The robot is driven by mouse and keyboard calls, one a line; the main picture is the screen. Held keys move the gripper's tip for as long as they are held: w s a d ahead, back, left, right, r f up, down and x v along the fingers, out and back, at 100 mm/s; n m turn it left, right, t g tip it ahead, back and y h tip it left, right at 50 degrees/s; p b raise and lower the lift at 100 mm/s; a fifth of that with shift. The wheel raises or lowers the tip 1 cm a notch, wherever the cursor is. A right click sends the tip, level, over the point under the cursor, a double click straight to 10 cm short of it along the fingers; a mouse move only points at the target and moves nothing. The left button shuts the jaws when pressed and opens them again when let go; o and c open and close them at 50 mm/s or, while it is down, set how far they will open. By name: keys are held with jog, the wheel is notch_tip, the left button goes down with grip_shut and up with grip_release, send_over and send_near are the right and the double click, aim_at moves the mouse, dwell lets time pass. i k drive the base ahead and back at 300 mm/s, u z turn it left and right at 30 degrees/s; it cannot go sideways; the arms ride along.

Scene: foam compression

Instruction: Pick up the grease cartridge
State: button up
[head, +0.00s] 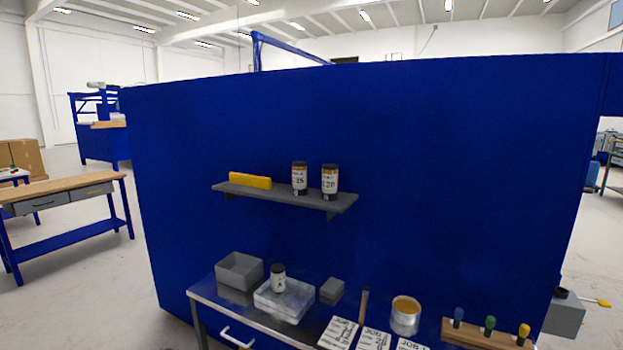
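A third, similar white cylinder with a dark cap (279,279) stands upright in or behind a pale shallow tray (284,312) on the bench below. Which of these is the grease cartridge I cannot tell. The labels are too small to read fully. My gripper is not in view.
The grey shelf (225,188) also holds a yellow bar (250,181). On the bench are a grey bin (239,271), a grey block (332,289), an open can (405,315), printed cards (374,341) and a wooden rack of colored-handled tools (481,334). A blue panel (450,180) stands behind.

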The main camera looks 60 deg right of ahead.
aim_at(330, 170)
jog(key=z, duration=0.45)
jog(key=i, duration=0.85)
jog(key=z, duration=0.7)
